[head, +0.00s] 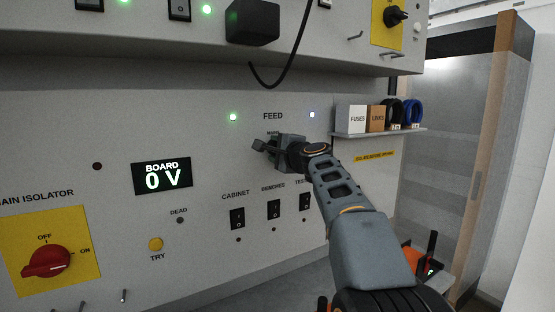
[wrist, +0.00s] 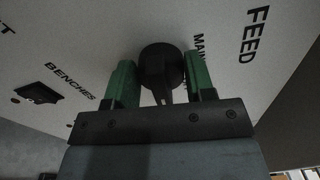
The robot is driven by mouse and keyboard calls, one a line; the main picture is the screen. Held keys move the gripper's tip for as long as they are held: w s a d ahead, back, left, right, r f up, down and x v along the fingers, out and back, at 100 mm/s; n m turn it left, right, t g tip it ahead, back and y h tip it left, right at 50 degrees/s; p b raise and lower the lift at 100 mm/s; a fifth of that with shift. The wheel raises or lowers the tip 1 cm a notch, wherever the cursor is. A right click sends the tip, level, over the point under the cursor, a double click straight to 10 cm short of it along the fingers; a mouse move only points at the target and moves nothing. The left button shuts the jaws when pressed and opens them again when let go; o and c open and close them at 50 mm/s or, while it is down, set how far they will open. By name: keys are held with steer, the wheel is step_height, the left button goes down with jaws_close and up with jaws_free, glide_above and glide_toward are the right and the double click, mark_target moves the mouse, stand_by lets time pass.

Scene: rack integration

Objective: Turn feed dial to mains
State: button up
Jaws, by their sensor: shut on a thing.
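The feed dial (wrist: 161,66) is a round black knob on the grey panel, below the FEED lettering (head: 273,116). In the wrist view my gripper (wrist: 160,82) has one green finger on each side of the dial and is shut on it. A narrow part of the knob extends down between the fingers. The MAINS label (wrist: 199,48) is partly covered by the right finger. In the head view my gripper (head: 272,148) is at the panel under FEED and hides the dial. I cannot tell which mark the dial points to.
Three black switches (head: 273,209) sit below my gripper. The red isolator knob (head: 46,260) is at lower left. A small shelf (head: 380,133) projects at right.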

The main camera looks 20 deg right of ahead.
steer(key=n+b, duration=0.4)
steer(key=shift+f+n, duration=0.3)
steer(key=shift+f, duration=0.1)
steer(key=n+b, duration=0.3)
steer(key=n, duration=0.2)
steer(key=shift+d+n+b, duration=0.1)
steer(key=shift+n+b, duration=0.2)
steer(key=n+b, duration=0.2)
steer(key=n, duration=0.2)
steer(key=shift+d, duration=0.1)
steer(key=n+b, duration=0.1)
steer(key=n, duration=0.4)
steer(key=shift+d, duration=0.1)
steer(key=shift+n, duration=0.3)
steer(key=o, duration=0.9)
